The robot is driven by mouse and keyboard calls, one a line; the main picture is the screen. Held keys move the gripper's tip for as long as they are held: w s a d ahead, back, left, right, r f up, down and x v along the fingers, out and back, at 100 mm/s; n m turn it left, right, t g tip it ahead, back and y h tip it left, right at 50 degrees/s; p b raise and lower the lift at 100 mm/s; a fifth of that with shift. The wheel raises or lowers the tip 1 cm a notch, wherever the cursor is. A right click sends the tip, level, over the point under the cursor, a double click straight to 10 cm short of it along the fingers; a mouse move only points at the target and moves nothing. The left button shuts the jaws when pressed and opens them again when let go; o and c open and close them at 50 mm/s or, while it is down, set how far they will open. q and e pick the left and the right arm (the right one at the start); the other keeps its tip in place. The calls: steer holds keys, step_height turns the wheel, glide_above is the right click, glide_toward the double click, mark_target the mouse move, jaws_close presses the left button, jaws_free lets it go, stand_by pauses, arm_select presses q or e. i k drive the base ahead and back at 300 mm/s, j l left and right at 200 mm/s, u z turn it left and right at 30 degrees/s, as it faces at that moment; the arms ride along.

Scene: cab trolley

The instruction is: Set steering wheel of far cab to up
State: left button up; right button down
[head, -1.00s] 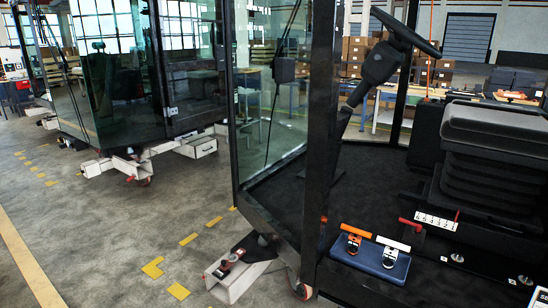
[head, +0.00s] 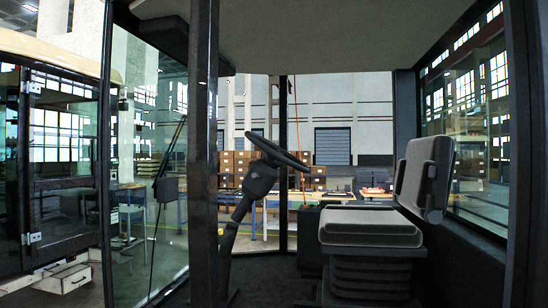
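The near cab stands open in front of me in the head view. Its black steering wheel (head: 279,152) sits on a tilted column (head: 240,207), left of the grey seat (head: 371,226). The wheel's rim slopes down to the right. Another cab (head: 62,165) with glass panels and a dark door frame shows at the far left; its steering wheel cannot be made out. Neither of my grippers is in view.
A dark door post (head: 203,150) rises between me and the near cab's interior on the left. The cab's right wall (head: 470,248) closes off that side. Shelves with cardboard boxes (head: 237,165) and worktables stand behind the cab.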

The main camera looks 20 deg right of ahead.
mark_target(263, 174)
steer(key=i+l+u, duration=0.1)
steer(key=l, duration=0.2)
steer(key=i+l+u, duration=0.2)
steer(key=l, duration=0.4)
steer(key=i+l+u, duration=0.1)
steer(key=l, duration=0.25)
steer(key=i, duration=0.1)
